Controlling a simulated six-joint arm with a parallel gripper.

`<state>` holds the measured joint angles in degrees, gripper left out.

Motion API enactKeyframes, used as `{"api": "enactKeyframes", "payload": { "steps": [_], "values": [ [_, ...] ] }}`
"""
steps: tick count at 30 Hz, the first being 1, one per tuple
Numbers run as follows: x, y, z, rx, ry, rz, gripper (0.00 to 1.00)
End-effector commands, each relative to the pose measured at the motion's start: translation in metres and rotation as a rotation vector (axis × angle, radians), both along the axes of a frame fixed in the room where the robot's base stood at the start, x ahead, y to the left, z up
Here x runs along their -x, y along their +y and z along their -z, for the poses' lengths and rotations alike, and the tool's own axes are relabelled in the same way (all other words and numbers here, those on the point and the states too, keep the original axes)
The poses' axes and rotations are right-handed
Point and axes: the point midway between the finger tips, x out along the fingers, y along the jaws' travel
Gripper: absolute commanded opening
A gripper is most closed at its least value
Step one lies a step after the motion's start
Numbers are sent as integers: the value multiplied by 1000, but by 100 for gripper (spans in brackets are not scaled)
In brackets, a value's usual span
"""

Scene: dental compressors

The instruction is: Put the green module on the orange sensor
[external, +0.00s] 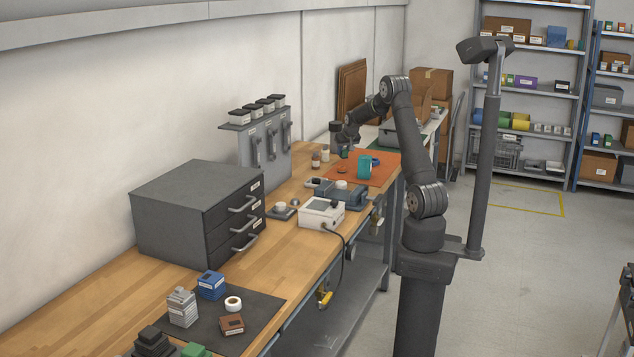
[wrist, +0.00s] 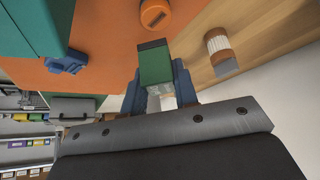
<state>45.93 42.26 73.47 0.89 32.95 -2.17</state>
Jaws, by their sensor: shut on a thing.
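My gripper (wrist: 157,88) is shut on the green module (wrist: 155,65), which sticks out beyond the fingertips in the wrist view. The orange sensor (wrist: 155,12), a round piece with a dark slot, sits on the orange mat (wrist: 110,30) at the top edge of the wrist view, partly cut off. The module is apart from the sensor in that picture; the height between them is hard to tell. In the external view my gripper (external: 347,150) is small, over the far part of the bench near the mat, and the module is too small to make out there.
A teal container (external: 364,168) and a blue item (wrist: 65,62) stand on the mat beside the sensor. A brown and white bottle (wrist: 217,45) stands on the wood at the right of the wrist view. A grey drawer cabinet (external: 165,215) and a white device (external: 321,213) are nearer on the bench.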

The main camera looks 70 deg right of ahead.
Motion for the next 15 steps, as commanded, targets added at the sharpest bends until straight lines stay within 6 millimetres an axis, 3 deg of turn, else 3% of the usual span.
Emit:
{"api": "enactKeyframes", "payload": {
  "steps": [5,12,15],
  "values": [
    [-7,2,8,0,0,1,4],
    [-7,2,41,-1,2,1,4],
    [-7,2,45,2,-1,1,4]
  ]
}}
